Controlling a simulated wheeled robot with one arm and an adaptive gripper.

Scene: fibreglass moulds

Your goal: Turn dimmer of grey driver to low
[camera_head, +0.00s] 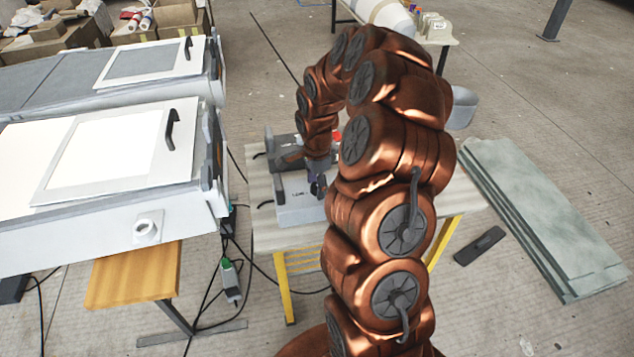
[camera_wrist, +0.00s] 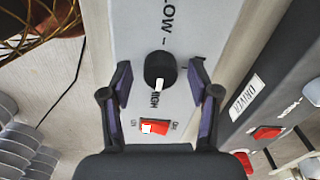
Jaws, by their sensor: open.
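The light grey driver box (camera_wrist: 135,30) fills the middle of the wrist view, and it shows in the head view (camera_head: 298,210) on a small table. Its round black dimmer knob (camera_wrist: 158,64) lies between the two fingers of my gripper (camera_wrist: 161,76). The gripper is open, with a gap on each side of the knob. The knob's white mark points down the picture toward "HIGH"; "LOW" is printed at the top. A red rocker switch (camera_wrist: 155,127) sits below the knob. In the head view my arm partly hides the box.
A dark driver box (camera_wrist: 270,80) with a "DRIVER" label and a red switch stands right of the light one. The small table (camera_head: 262,180) has yellow legs. White light-panel units (camera_head: 150,240) stand left, cables hang between, and grey-green sheets (camera_head: 540,220) lie right.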

